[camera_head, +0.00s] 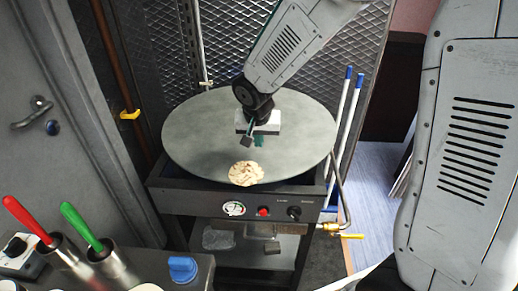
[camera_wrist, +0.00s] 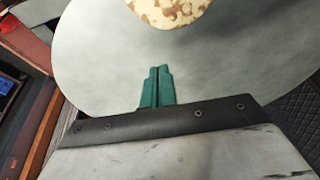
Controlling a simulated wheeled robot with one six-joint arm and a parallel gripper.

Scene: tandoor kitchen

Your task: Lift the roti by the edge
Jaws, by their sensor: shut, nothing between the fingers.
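The roti (camera_head: 246,173) is a pale round flatbread with brown spots. It lies flat on the round grey griddle (camera_head: 200,140), close to the front edge. In the wrist view the roti (camera_wrist: 170,10) shows at the top, partly cut off by the frame. My gripper (camera_head: 250,142) is over the middle of the griddle, behind the roti as seen from the head camera. In the wrist view the green fingers of my gripper (camera_wrist: 158,72) are together and empty. They point towards the roti, with a gap of bare griddle between.
The griddle sits on a dark stand with a control panel (camera_head: 262,211). A counter at the lower left holds metal cups with a red-handled tool (camera_head: 28,218) and a green-handled tool (camera_head: 82,226). Blue-tipped poles (camera_head: 347,125) stand close to the griddle's right side. A mesh panel is behind.

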